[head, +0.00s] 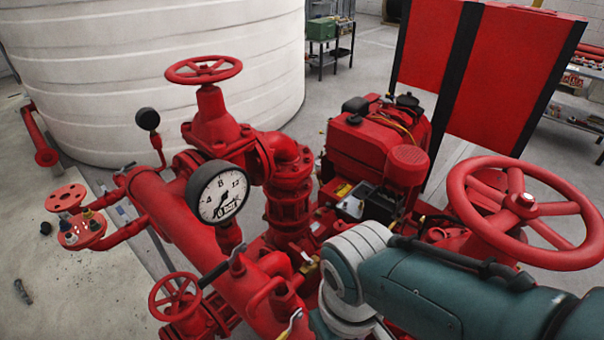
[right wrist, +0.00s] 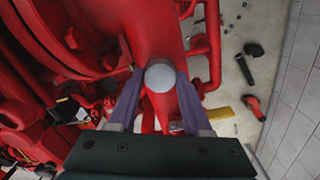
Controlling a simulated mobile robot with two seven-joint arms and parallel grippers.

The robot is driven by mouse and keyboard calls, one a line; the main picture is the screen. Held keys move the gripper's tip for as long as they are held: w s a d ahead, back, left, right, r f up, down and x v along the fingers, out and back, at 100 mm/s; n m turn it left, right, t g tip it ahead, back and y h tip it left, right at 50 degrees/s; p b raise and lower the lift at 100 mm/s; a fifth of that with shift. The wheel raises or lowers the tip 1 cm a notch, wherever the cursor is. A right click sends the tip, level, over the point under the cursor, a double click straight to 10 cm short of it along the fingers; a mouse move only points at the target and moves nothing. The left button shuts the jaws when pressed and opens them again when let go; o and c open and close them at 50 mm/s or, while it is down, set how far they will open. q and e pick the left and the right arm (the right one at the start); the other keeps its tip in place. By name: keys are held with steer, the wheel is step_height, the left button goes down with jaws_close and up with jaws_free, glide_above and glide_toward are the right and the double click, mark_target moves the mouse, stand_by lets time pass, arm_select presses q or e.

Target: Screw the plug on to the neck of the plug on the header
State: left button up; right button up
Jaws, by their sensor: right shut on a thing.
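The plug (right wrist: 160,77) is a grey, round-ended piece in the right wrist view. The plug lies in front of the red header pipe (right wrist: 157,30). The neck is hidden behind the plug, so I cannot tell whether the two touch or are threaded together. In the head view the red header (head: 165,212) runs from the left towards the lower middle. My right arm comes in from the lower right there, and its gripper is out of sight. My left gripper is in neither view.
A pressure gauge (head: 217,192), a small valve wheel (head: 175,297) and an upper wheel (head: 203,69) stand around the header. A large red wheel (head: 527,210) is close to my right arm. The engine (head: 372,150) is behind. Loose parts (right wrist: 243,68) lie on the floor.

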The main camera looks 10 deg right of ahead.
jaws_close()
steer(key=m, duration=0.4)
steer(key=shift+m, duration=0.3)
steer(key=shift+m, duration=2.3)
